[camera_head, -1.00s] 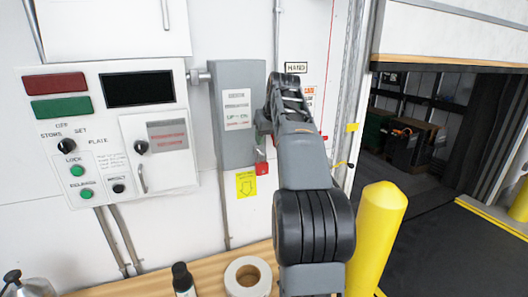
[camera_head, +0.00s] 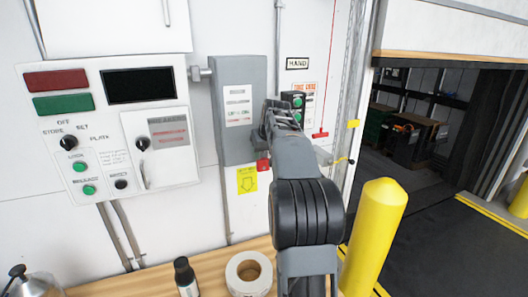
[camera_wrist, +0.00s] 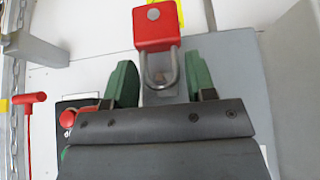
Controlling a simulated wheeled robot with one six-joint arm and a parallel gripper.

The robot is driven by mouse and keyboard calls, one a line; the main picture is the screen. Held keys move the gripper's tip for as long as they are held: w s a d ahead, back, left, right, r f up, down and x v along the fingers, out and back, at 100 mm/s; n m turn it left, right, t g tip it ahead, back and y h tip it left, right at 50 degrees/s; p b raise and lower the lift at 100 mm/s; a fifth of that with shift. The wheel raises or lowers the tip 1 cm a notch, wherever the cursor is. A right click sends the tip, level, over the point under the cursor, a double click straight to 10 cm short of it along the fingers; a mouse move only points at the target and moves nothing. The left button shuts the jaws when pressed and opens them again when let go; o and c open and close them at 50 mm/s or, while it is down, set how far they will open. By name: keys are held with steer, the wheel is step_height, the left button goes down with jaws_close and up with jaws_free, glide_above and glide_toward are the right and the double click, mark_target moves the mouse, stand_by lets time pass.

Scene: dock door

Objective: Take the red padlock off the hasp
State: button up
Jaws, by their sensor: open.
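The red padlock (camera_head: 263,165) hangs at the lower right edge of the grey switch box (camera_head: 237,110) on the wall. In the wrist view the padlock (camera_wrist: 155,28) has a red body with a round grey spot and a metal shackle. My gripper (camera_wrist: 160,80) is open, with its two green fingers on either side of the shackle and the red body beyond the fingertips. A gap shows between each finger and the shackle. In the head view my gripper (camera_head: 262,135) is beside the box, just above the padlock, and my arm partly covers that area. The hasp is not clearly visible.
A red handle (camera_wrist: 28,98) hangs at the left in the wrist view. A yellow bollard (camera_head: 378,225) stands at the right. A tape roll (camera_head: 233,279) and a dark bottle (camera_head: 184,276) stand on the wooden ledge below.

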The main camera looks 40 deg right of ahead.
mark_target(264, 160)
steer(key=shift+c, duration=0.2)
steer(key=c, duration=0.7)
steer(key=shift+r, duration=0.1)
steer(key=shift+r, duration=0.2)
steer(key=shift+r+p, duration=0.45)
steer(key=shift+p, duration=0.25)
steer(key=shift+s+a+f+b, duration=0.1)
steer(key=shift+s+a+b, duration=0.1)
steer(key=shift+s+b, duration=0.5)
steer(key=shift+s+a+b, duration=0.15)
steer(key=shift+s+b, duration=0.4)
steer(key=shift+s, duration=0.2)
steer(key=s+a+b, duration=0.2)
steer(key=s+b, duration=0.4)
steer(key=s, duration=0.4)
steer(key=shift+s+a, duration=0.35)
steer(key=shift+a, duration=0.05)
